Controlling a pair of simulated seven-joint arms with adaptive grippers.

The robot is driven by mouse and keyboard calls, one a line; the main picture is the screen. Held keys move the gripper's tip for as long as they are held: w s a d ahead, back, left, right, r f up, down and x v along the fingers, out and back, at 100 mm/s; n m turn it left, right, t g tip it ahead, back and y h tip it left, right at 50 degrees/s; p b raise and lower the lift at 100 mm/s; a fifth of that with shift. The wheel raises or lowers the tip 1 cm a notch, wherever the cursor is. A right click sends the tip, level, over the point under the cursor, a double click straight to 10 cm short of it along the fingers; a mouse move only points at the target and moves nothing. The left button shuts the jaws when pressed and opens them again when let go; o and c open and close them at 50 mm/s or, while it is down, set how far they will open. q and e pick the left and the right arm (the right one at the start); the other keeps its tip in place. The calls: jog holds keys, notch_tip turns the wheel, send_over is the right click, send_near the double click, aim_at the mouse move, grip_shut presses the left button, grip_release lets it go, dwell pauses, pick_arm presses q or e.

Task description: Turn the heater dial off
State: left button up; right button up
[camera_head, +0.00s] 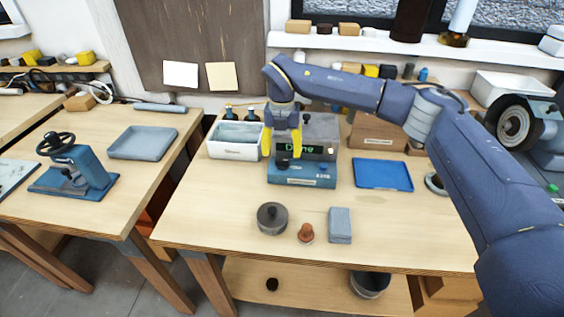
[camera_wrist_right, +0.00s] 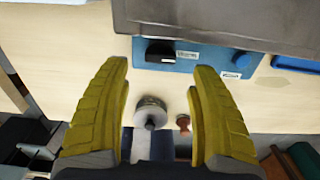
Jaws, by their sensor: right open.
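The heater is a grey box (camera_head: 322,128) with a green-lit display, on a blue base (camera_head: 302,179) on the middle table. Its black dial (camera_wrist_right: 160,52) sits on the blue front panel beside a white label in the right wrist view. A blue round knob (camera_wrist_right: 242,59) is further right on that panel. My right gripper (camera_head: 281,150) has its yellow fingers pointing down over the heater's left front. It is open and empty. In the right wrist view the dial lies in line with the gap between the fingertips (camera_wrist_right: 162,68), apart from both. My left gripper is not in view.
A white bin (camera_head: 235,153) stands left of the heater and a blue tray (camera_head: 383,187) lies right of it. A dark round pot (camera_head: 272,218), a reddish-brown knob-shaped piece (camera_head: 305,233) and a grey-blue block (camera_head: 340,225) stand in front. The table's front left is clear.

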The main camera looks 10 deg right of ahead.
aim_at(283, 161)
jog(key=shift+f, duration=2.6)
jog(key=shift+c, duration=0.3)
jog(key=c, duration=1.1)
jog(key=shift+d+n, duration=0.1)
jog(key=shift+n, duration=2.2)
jog(key=shift+c, duration=0.2)
jog(key=o, duration=1.2)
notch_tip(283, 161, up, 12)
